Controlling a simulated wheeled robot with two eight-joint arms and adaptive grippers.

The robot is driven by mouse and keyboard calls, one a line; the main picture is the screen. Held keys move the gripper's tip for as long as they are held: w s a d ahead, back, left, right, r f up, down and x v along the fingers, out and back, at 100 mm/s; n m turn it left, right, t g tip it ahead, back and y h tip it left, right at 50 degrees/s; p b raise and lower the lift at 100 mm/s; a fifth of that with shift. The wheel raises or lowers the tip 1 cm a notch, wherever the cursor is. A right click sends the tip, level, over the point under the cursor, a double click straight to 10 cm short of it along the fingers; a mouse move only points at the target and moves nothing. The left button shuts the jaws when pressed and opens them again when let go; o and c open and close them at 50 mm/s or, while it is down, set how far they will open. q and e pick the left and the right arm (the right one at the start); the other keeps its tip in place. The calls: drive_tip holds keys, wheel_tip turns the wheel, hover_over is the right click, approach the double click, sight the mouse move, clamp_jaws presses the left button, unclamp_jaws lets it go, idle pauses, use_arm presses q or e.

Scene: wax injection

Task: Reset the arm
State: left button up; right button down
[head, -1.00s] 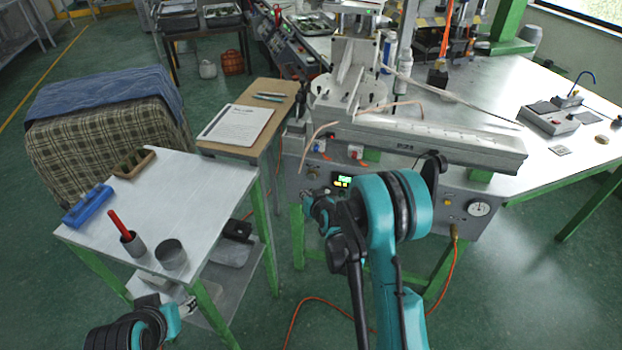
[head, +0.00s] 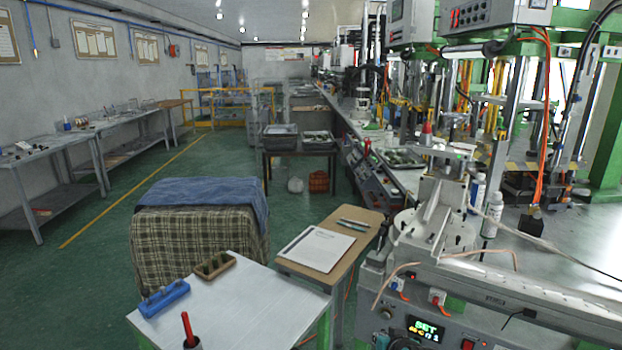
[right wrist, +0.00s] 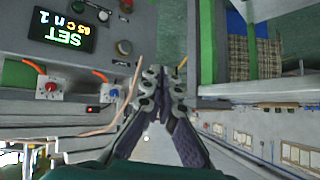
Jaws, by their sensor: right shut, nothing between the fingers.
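My right gripper (right wrist: 163,78) shows in the right wrist view with its two fingertips together and nothing between them. It points toward open space beside the front of the wax injection machine (right wrist: 30,85), apart from the panel. In the head view, the machine's front panel (head: 385,290) with its lit display (head: 425,328) is at the bottom right. My left gripper is out of both current views, and the right gripper cannot be made out in the head view.
A white table (head: 235,305) holds a blue rack (head: 163,298), a brown wooden block (head: 215,265) and a red-handled tool (head: 188,330). A wooden stand (head: 365,222) carries a paper sheet (head: 317,248) and pens. A cloth-covered stack (head: 200,235) stands behind. Green floor at left is open.

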drive_tip(key=s+r+g, duration=0.2)
drive_tip(key=s+g, duration=0.1)
drive_tip(key=s, duration=2.1)
drive_tip(key=shift+s+a+r+n+h, duration=0.2)
drive_tip(key=shift+s+n+h, duration=0.1)
drive_tip(key=shift+n+h, duration=0.1)
drive_tip(key=c, duration=2.3)
unclamp_jaws()
